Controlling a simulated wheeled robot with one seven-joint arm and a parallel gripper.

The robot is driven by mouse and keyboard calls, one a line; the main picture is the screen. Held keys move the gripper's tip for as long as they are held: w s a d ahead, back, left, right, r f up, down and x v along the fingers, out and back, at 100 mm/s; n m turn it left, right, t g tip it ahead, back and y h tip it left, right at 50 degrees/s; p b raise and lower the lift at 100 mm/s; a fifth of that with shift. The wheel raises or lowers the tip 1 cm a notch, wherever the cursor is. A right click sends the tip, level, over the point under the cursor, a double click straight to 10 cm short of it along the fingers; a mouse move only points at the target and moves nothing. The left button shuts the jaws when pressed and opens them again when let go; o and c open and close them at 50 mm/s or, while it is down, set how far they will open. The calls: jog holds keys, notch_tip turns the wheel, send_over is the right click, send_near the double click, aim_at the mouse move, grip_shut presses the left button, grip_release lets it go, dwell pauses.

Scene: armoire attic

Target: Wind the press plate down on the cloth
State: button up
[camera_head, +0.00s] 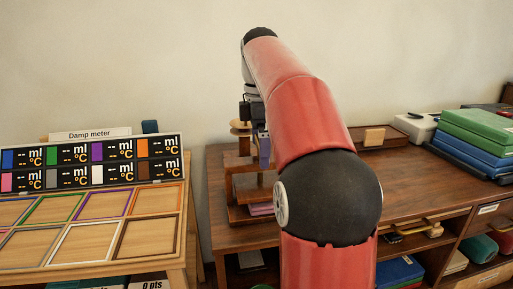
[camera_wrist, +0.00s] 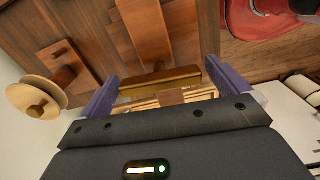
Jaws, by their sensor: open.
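The wooden press (camera_head: 238,183) stands at the left end of the brown cabinet top, partly hidden by my arm. Pink folded cloth (camera_head: 260,209) shows low in the press. My gripper (camera_head: 264,150) is at the upper part of the press, mostly hidden behind my arm in the head view. In the wrist view my gripper (camera_wrist: 160,74) is open, its purple fingers on either side of a brass-coloured bar (camera_wrist: 172,79). I cannot tell whether they touch it. A round pale wooden disc (camera_wrist: 22,95) shows at left. The press plate's height above the cloth is not clear.
A damp meter board (camera_head: 90,165) with coloured frames stands on a table at left. A shallow wooden tray (camera_head: 382,139), a white device (camera_head: 414,126) and green and blue boxes (camera_head: 480,131) stand at right. The cabinet top between is clear.

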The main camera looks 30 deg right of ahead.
jog(key=c, duration=0.9)
jog(key=shift+m, duration=0.4)
